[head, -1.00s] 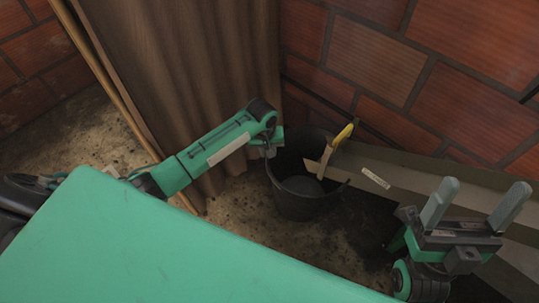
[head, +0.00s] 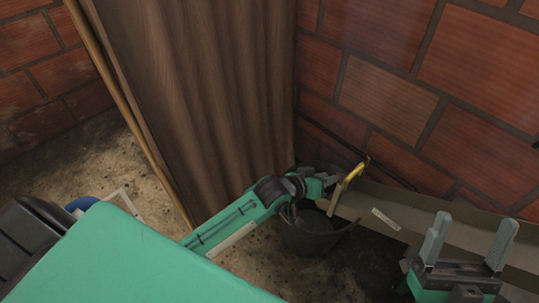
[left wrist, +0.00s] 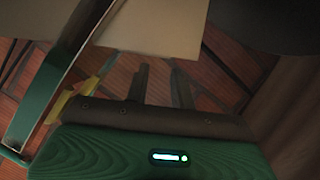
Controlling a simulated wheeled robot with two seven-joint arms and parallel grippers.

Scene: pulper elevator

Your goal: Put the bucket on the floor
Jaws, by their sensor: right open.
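The black bucket (head: 308,242) stands in the corner below the end of a sloping metal chute (head: 440,222). My left gripper (head: 334,182) is over the bucket's rim, close to a yellow-handled part (head: 354,174) at the chute's end. In the left wrist view, the two dark fingers of my left gripper (left wrist: 160,72) show a narrow gap with brick wall behind; whether they hold anything is unclear. My arm hides part of the bucket's rim, and I cannot make out the bucket's handle. My right gripper (head: 474,222) is open and empty, in front of the chute at the right.
A brown corrugated sheet (head: 190,100) stands left of the bucket, with a wooden pole (head: 120,110) along its edge. Brick walls (head: 390,95) close off the back. Bare floor (head: 135,175) is free left of the sheet.

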